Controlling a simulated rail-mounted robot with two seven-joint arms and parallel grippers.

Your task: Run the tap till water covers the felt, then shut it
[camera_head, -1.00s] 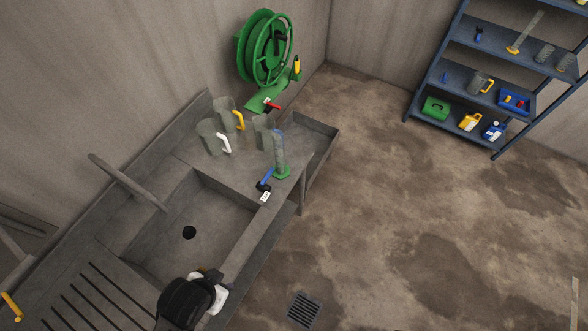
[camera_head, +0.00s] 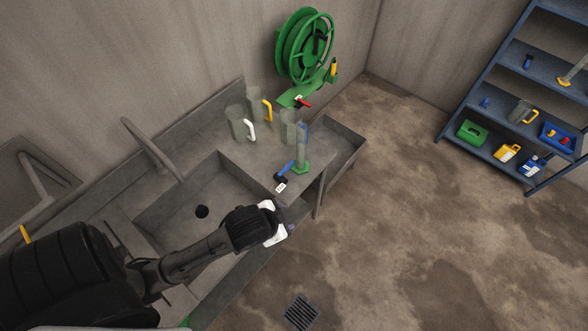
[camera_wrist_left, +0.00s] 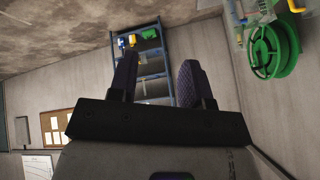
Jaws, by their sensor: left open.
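A grey sink (camera_head: 170,229) with a dark round drain (camera_head: 202,211) is below centre-left in the head view; its basin looks bare and shows no water. A grey tap spout (camera_head: 150,146) reaches over its back edge, and no stream shows. A yellow lever (camera_head: 25,234) at the far left is partly hidden by my arm. I cannot make out any felt. My left gripper (camera_head: 277,223) is over the sink's front edge, away from tap and lever. In the left wrist view its fingers (camera_wrist_left: 158,78) are apart with nothing between them. My right gripper is not seen.
Jugs with a white handle (camera_head: 251,130) and a yellow handle (camera_head: 267,111) stand on the counter behind a green-footed cylinder (camera_head: 301,150) and a blue-handled tool (camera_head: 286,170). A green hose reel (camera_head: 305,48) hangs behind. Blue shelves (camera_head: 490,92) stand right.

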